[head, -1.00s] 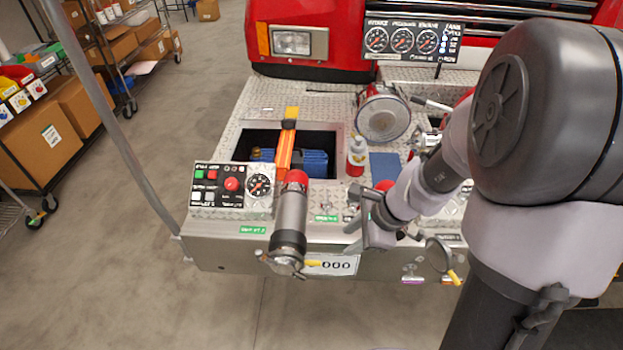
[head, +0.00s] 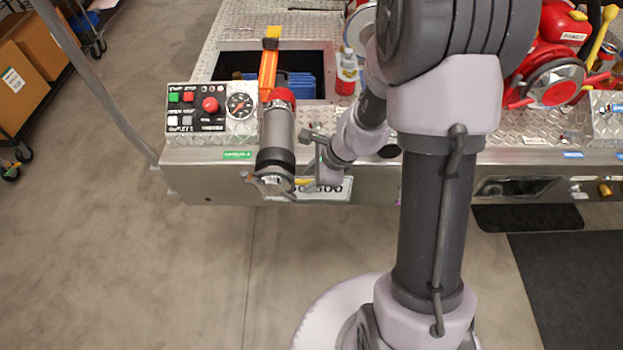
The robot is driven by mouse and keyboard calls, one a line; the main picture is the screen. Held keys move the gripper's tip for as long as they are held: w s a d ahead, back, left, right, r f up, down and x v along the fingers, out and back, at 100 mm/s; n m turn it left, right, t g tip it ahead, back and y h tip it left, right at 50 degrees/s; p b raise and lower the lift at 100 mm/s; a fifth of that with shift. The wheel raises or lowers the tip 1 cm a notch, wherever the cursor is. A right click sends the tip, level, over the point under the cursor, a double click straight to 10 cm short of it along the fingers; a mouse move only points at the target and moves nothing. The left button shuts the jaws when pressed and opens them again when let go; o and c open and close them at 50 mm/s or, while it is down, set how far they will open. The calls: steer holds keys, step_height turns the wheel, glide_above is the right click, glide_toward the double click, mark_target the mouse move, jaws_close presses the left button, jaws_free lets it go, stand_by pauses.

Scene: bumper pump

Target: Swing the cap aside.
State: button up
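A thick grey hose fitting (head: 278,140) with a red rear end lies over the bumper's front edge, pointing toward me. Its near end carries a metal end piece (head: 270,184) that looks like the cap, with a yellow lever (head: 302,182) on its right. My gripper (head: 317,160) is just right of the fitting, in front of the bumper face and near the yellow lever. A gap seems to remain between the gripper and the fitting. The fingers are small and partly hidden, so I cannot tell whether they are open or whether they touch the lever.
A control panel (head: 210,112) stands left of the fitting. An open bin (head: 310,62) with an orange strap lies behind it, beside a red-and-white bottle (head: 346,72). A grey pole (head: 95,85) rises at left. Red equipment (head: 550,75) stands at right.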

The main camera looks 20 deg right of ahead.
jaws_close()
stand_by(1.4)
